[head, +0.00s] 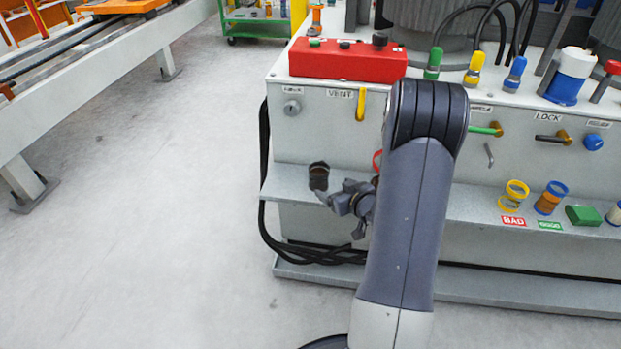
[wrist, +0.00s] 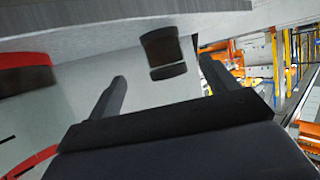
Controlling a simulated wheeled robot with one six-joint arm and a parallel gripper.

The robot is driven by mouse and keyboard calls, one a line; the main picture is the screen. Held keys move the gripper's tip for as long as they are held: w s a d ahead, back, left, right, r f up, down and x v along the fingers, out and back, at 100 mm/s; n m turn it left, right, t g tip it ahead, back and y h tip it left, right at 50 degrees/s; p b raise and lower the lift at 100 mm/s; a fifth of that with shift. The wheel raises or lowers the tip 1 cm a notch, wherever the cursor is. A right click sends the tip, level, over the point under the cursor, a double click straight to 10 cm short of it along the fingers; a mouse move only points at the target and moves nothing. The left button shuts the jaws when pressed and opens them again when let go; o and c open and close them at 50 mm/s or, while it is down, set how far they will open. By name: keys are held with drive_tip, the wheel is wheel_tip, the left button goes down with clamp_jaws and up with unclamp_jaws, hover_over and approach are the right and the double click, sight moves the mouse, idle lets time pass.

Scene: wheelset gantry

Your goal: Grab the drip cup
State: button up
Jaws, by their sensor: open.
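A small dark brown-black cup (head: 318,176), which looks like the drip cup, stands at the left end of the grey shelf (head: 460,207) on the cabinet front. My gripper (head: 338,203) is just to its lower right in the head view, partly behind my arm. In the wrist view, the shelf (wrist: 90,25) crosses the top and the dark cup (wrist: 163,53) appears between the lines of my two fingers, past the fingertips (wrist: 165,78). The fingers are apart with a gap on each side of the cup, and nothing is held.
A dark red-rimmed object (wrist: 25,75) lies left of the cup in the wrist view. A yellow VENT handle (head: 361,104) hangs above the shelf. Yellow (head: 513,195) and blue-topped cups (head: 551,197) stand further right. Black cables (head: 263,200) run down the cabinet's left side; floor left is clear.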

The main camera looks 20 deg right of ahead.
sight(324, 183)
drive_tip(key=b+x, duration=0.1)
drive_tip(key=x, duration=0.3)
drive_tip(key=shift+f, duration=0.15)
drive_tip(key=b+x, duration=0.1)
drive_tip(key=x, duration=0.1)
drive_tip(key=b+x, duration=0.1)
drive_tip(key=x, duration=0.1)
drive_tip(key=shift+w+a+f, duration=0.1)
drive_tip(key=shift+w+a, duration=0.15)
drive_tip(key=shift+w, duration=0.55)
drive_tip(key=shift+c, duration=0.5)
drive_tip(key=c, duration=1)
